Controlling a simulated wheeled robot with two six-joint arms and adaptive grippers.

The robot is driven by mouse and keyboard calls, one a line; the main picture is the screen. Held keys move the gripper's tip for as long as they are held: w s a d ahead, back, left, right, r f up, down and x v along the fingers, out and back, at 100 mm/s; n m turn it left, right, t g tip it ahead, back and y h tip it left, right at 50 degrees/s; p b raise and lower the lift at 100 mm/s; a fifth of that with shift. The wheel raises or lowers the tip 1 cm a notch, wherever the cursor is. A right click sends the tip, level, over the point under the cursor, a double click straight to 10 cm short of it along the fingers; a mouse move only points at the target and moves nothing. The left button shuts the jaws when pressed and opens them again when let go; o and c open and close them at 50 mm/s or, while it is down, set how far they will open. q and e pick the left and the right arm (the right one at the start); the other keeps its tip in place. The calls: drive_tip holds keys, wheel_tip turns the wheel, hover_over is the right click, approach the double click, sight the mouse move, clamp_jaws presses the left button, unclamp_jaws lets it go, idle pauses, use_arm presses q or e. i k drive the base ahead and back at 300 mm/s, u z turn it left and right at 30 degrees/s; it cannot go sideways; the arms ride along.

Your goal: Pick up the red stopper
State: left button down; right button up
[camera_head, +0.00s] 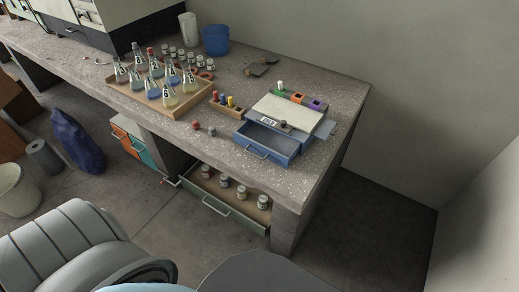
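A small dark red stopper-like piece (196,125) sits on the bench top near its front edge, in front of the wooden flask tray (160,101). A small grey-green piece (211,131) is just to its right, apart from it. One flask (150,56) at the back of the tray has a red top. A small wooden rack (226,110) holds red, yellow and dark blue pieces, with a red one (215,96) at its left end. The pieces are too small to tell their exact shapes. Neither of my grippers is in view.
A blue box with an open front drawer (268,144) stands right of the rack. Below, an open green bench drawer (225,204) with several jars sticks out. Several jars, a blue cup (215,40) and a white cylinder (189,29) stand at the back.

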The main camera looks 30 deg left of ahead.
sight(196, 125)
drive_tip(key=u, duration=1.3)
drive_tip(key=i, duration=0.85)
drive_tip(key=z, duration=0.75)
